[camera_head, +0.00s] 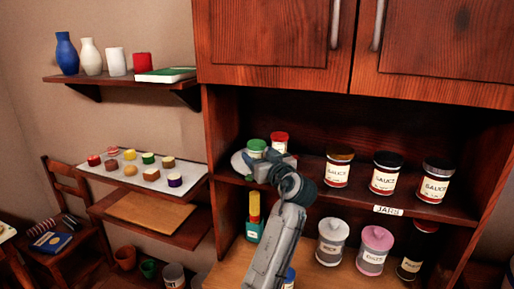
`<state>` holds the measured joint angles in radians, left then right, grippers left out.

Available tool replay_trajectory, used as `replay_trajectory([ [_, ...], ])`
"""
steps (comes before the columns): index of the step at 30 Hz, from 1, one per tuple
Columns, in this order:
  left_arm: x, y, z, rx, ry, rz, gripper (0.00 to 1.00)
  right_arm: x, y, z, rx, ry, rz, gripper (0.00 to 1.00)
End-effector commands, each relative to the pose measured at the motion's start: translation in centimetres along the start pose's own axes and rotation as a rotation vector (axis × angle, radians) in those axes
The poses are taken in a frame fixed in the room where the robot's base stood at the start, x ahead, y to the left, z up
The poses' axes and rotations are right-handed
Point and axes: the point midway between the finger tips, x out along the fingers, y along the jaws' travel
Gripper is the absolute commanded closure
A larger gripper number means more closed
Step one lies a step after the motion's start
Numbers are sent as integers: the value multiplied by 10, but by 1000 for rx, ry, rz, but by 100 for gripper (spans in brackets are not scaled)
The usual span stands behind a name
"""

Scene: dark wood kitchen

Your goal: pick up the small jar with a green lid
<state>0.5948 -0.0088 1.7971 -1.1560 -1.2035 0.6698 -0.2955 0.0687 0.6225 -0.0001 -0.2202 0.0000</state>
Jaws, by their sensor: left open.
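The small jar with a green lid (256,146) stands on the cabinet shelf, at its left end. A jar with a red lid (279,138) stands just to its right and a little behind. My left gripper (264,165) is open, in front of the green-lidded jar at shelf height, and covers the lower part of both jars. I cannot tell whether its fingers touch the jar. My right gripper does not show.
Several sauce jars (384,175) stand to the right on the same shelf (350,196). Below stand a white canister (331,243) and a pink canister (374,250). Closed cabinet doors (275,35) are above.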

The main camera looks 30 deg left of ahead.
Motion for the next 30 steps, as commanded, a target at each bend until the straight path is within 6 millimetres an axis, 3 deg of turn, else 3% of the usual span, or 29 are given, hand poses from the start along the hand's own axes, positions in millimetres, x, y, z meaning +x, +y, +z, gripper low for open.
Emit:
replay_trajectory([
  [1,7,-2,-5,5,1,-2,33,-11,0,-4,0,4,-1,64],
  [6,24,-1,-2,2,0,0,33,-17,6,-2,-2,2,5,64],
  [13,25,-1,1,0,-1,2,33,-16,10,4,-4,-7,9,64],
  [14,25,-1,1,0,-1,2,35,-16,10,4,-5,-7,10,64],
  [22,25,-1,0,0,0,1,88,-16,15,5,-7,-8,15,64],
  [30,25,-1,-1,0,0,1,88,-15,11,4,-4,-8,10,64],
])
